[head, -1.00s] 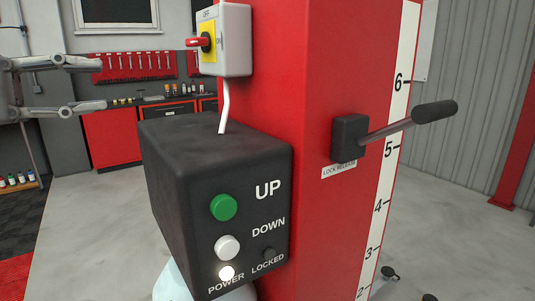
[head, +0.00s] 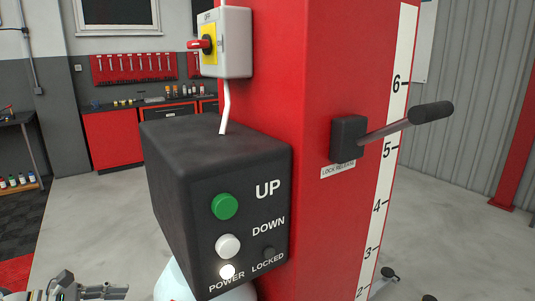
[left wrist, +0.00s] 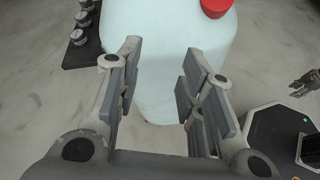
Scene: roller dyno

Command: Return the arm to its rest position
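My left gripper (head: 100,292) shows only in part at the bottom left edge of the head view, low and left of the black control box (head: 190,150). In the left wrist view my left gripper (left wrist: 158,85) is open with nothing between its fingers. A pale container (left wrist: 165,45) with a red cap (left wrist: 215,6) lies beyond the fingertips. A small dark gripper shape (left wrist: 305,84) at the right edge of the left wrist view looks like my right one; its fingers are too small to read. The head view does not show my right gripper.
The control box has green UP (head: 224,207) and white DOWN (head: 228,246) buttons; the POWER lamp (head: 227,271) is lit. A lock release lever (head: 432,112) sticks out from the red post (head: 270,60). A switch box (head: 232,40) sits above. The floor at left (head: 85,220) is open.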

